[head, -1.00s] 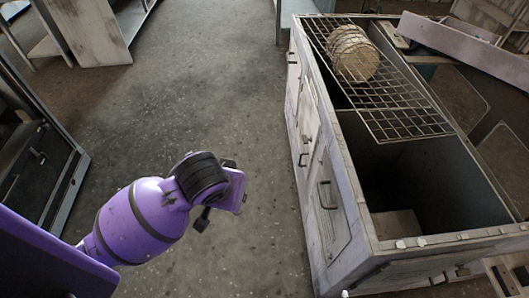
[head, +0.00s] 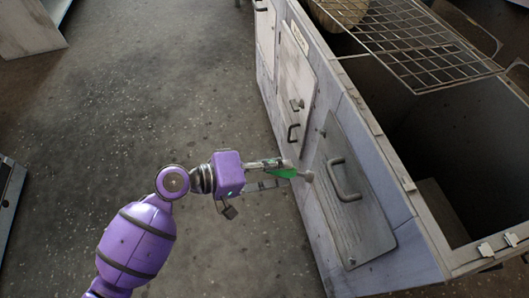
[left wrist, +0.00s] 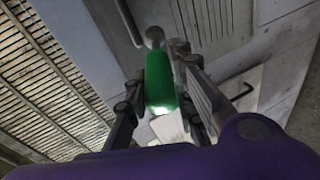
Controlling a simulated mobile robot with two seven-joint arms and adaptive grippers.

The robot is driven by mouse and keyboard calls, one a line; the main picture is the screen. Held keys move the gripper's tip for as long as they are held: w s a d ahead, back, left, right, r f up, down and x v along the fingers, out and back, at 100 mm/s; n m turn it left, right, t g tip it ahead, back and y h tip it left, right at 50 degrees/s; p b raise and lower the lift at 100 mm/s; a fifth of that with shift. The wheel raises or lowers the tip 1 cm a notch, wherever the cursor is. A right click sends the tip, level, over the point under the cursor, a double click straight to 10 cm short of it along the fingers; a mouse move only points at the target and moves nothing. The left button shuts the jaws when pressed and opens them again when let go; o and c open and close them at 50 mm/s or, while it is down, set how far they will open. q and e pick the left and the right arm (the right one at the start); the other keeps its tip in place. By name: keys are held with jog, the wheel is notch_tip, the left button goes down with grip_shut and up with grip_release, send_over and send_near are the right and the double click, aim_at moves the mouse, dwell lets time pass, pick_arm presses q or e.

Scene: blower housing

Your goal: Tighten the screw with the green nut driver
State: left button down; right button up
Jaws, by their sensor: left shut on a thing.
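My left gripper (head: 284,172) is shut on the green nut driver (head: 286,174), beside the grey housing. In the left wrist view the green handle (left wrist: 160,85) lies between the two dark fingers. A rounded grey end (left wrist: 154,38) shows beyond the handle, close to the housing's side panel (head: 357,225). I cannot tell whether this end is the driver's tip or the screw, or whether it touches the panel. The screw itself cannot be made out clearly. My right gripper is not in view.
The panel carries a grey bar handle (head: 347,187), close to the right of the driver. A door with a smaller handle (head: 293,133) is farther along the side. The housing's top is open, with a wire grate (head: 420,50) across its far part.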

pick_arm(q)
jog(key=w+a+f+n+t+b, duration=0.3)
jog(key=w+a+n+t+b, duration=0.15)
jog(key=w, duration=0.45)
jog(key=w+d+t, duration=0.1)
jog(key=w+d, duration=0.1)
jog(key=d, duration=0.4)
jog(key=shift+d+f+n+t, duration=0.1)
jog(key=shift+n+t, duration=0.15)
jog(key=shift+w+d, duration=0.1)
jog(key=shift+d, duration=0.05)
dwell(0.3)
